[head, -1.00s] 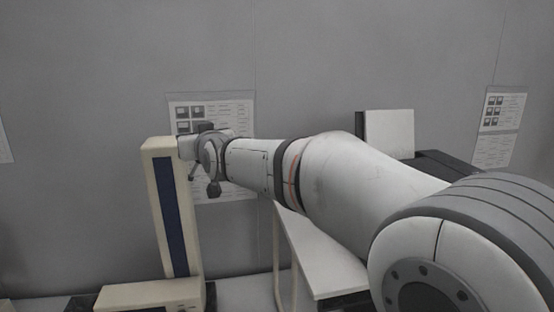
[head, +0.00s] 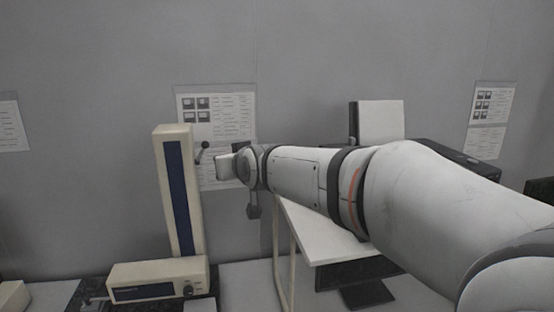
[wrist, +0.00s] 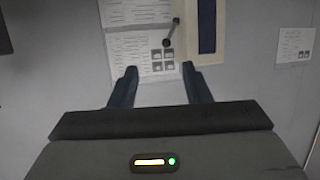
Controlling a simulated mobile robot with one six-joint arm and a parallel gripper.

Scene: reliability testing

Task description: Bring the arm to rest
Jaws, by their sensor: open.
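My arm (head: 300,168) reaches in from the right in the head view and ends left of the middle, above a white table. My gripper (wrist: 158,72) shows in the wrist view with its two dark fingers spread apart and nothing between them. The fingers point toward the grey wall and a printed sheet. In the head view the fingers are hard to make out at the arm's end.
A cream upright instrument (head: 180,195) with a blue strip stands left of my arm's end. A white table (head: 325,238) is under my arm. Printed sheets (head: 215,105) hang on the wall. A white panel (head: 380,122) stands behind my arm.

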